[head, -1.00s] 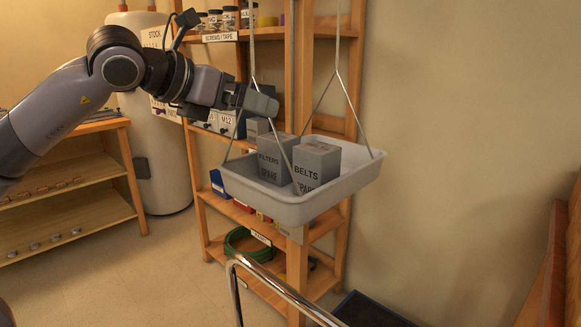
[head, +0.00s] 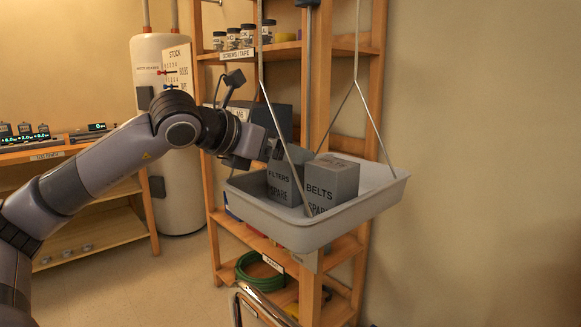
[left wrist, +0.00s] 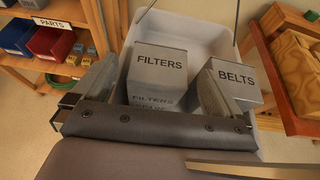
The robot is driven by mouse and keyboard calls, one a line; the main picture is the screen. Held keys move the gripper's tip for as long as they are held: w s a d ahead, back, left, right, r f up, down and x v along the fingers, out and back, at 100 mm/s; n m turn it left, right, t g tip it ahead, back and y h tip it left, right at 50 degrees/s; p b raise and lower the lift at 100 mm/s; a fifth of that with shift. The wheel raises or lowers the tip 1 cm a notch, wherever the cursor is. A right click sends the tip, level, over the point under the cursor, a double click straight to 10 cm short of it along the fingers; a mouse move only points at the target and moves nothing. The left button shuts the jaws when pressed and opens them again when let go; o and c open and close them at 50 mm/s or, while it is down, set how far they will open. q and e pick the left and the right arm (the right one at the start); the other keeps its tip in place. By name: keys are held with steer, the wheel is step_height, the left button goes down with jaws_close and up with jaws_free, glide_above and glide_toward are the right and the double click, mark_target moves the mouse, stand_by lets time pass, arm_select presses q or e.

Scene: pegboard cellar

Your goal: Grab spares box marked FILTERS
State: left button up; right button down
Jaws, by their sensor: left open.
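The grey FILTERS box (head: 283,178) stands upright in a white hanging tray (head: 372,202), left of the grey BELTS box (head: 331,181). My left gripper (head: 272,150) is at the upper left of the FILTERS box in the head view, partly hiding its top. In the left wrist view, the open fingers (left wrist: 157,88) lie to either side of the FILTERS box (left wrist: 158,68). The right finger is close to the BELTS box (left wrist: 236,82), in the space between the two boxes. I cannot tell whether either finger touches a box. My right gripper is not in view.
The tray hangs from thin metal rods (head: 371,115) before a wooden shelf rack (head: 212,220). Jars (head: 240,37) stand on its upper shelf. A chrome rail (head: 262,303) is below the tray. A white tank (head: 172,130) stands behind my left arm.

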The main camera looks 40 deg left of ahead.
arm_select(q)
steer(key=p+x, duration=0.1)
steer(key=x, duration=0.2)
steer(key=shift+r, duration=0.2)
steer(key=shift+w+f+p, duration=0.2)
steer(key=shift+w+p, duration=0.05)
steer(key=shift+p, duration=0.1)
arm_select(e)
steer(key=r, duration=0.3)
steer(key=shift+w+a, duration=0.1)
steer(key=shift+w, duration=0.1)
arm_select(q)
steer(key=c, duration=1.1)
arm_select(e)
steer(key=shift+w+a, duration=0.1)
arm_select(q)
steer(key=shift+r, duration=0.15)
